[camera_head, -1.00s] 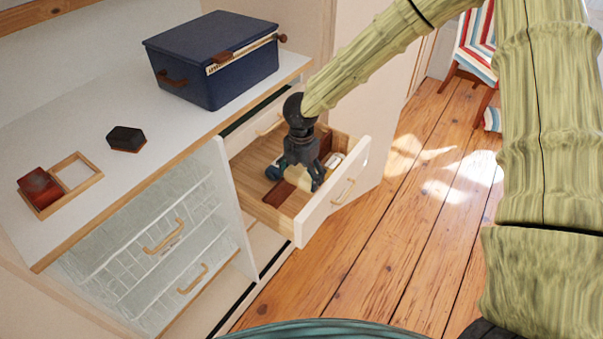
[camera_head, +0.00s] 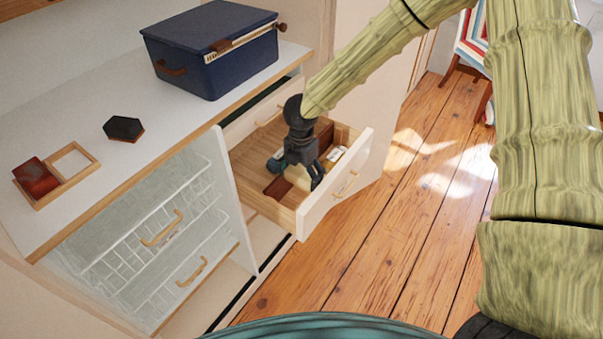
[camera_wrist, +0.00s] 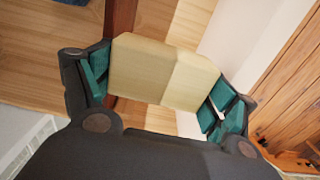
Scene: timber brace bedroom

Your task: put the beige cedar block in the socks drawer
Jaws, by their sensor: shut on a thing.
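My gripper (camera_wrist: 160,85) is shut on the beige cedar block (camera_wrist: 150,68), with a teal pad on each side of it. In the head view my gripper (camera_head: 302,178) is at the open wooden drawer (camera_head: 262,158), and the arm hides most of the block. The block is inside or just above the drawer; I cannot tell whether it touches the bottom. A reddish-brown divider (camera_wrist: 118,22) runs along the drawer beyond the block. A small pale item (camera_head: 336,154) lies in the drawer's right part. No label on the drawer is readable.
A navy box (camera_head: 212,55) stands on the white counter (camera_head: 75,120). A dark hexagonal block (camera_head: 124,129) and a wooden tray (camera_head: 78,160) with a red block (camera_head: 36,178) are also there. Wooden floor (camera_head: 400,240) lies clear at right.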

